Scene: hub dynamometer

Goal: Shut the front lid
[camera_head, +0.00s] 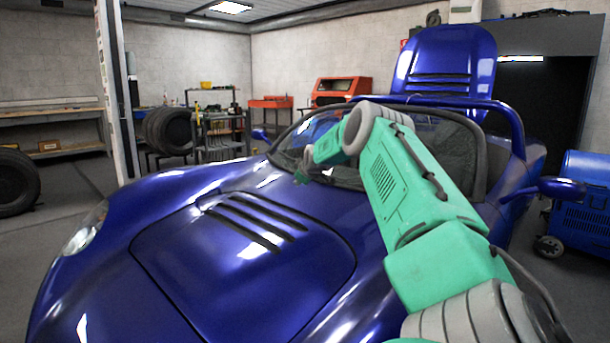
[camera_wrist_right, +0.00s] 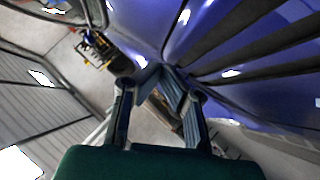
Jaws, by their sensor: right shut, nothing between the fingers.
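The blue car (camera_head: 100,240) fills the lower part of the head view. Its front lid (camera_head: 240,290), a panel with several dark slots, lies down in the bodywork with a dark seam around it; I cannot tell whether it is latched. My right arm reaches over the car from the lower right. My right gripper (camera_head: 302,177) is small and partly hidden near the windshield base, beyond the lid. In the wrist view my right gripper (camera_wrist_right: 160,76) is shut and empty, beside a blue slotted surface (camera_wrist_right: 215,35). Contact is unclear. My left gripper is not in view.
A raised blue rear lid (camera_head: 447,60) stands behind the cabin. A blue wheeled machine (camera_head: 582,210) is at the right. Tyres (camera_head: 170,130), a tool cart (camera_head: 220,135) and a red cabinet (camera_head: 341,88) stand behind the car. Open floor lies at the left.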

